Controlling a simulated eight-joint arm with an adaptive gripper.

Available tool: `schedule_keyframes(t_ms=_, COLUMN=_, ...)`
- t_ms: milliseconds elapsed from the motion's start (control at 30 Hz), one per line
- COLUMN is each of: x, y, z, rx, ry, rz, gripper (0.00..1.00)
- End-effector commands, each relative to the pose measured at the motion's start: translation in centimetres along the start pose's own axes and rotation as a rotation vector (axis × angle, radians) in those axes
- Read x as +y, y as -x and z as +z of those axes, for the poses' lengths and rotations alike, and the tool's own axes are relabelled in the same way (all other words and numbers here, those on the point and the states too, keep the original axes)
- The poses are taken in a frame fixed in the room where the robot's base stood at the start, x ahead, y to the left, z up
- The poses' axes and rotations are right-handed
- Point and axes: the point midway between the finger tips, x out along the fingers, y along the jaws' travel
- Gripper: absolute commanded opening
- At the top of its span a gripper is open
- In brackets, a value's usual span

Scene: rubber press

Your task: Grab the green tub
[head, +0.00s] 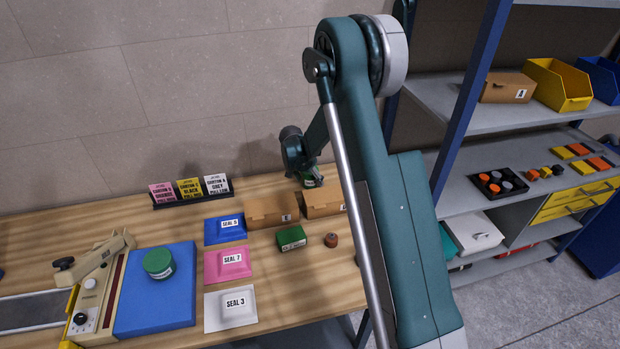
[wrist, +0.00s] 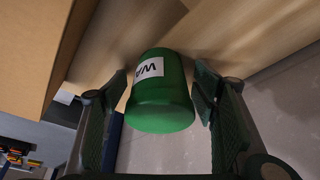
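A green tub (wrist: 162,95) with a white label, partly readable as "WA", stands between the two fingers of my gripper (wrist: 160,100) in the wrist view. The fingers are open, one on each side of it; a narrow gap shows at the right finger, and I cannot tell whether the left one touches. In the head view my gripper (head: 303,172) is low at the back of the wooden table, with part of the green tub (head: 313,182) showing below it. The rest is hidden by my gripper and the cartons.
Two brown cartons (head: 271,209) stand just in front of the tub. A green box (head: 291,238), a small brown roll (head: 331,240), seal packets (head: 227,265) and a green round container (head: 158,263) on a blue pad (head: 160,310) lie nearer. A shelf rack (head: 470,110) stands right.

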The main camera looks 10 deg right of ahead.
Motion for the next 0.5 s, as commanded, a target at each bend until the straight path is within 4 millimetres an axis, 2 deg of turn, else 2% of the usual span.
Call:
schedule_keyframes(t_ms=33, x=0.00, y=0.00, z=0.00, rx=0.000, ry=0.000, rz=0.000, gripper=0.54)
schedule_keyframes(t_ms=267, x=0.00, y=0.01, z=0.00, rx=0.000, ry=0.000, rz=0.000, gripper=0.24)
schedule_keyframes(t_ms=500, x=0.00, y=0.04, z=-0.02, rx=0.000, ry=0.000, rz=0.000, gripper=0.24)
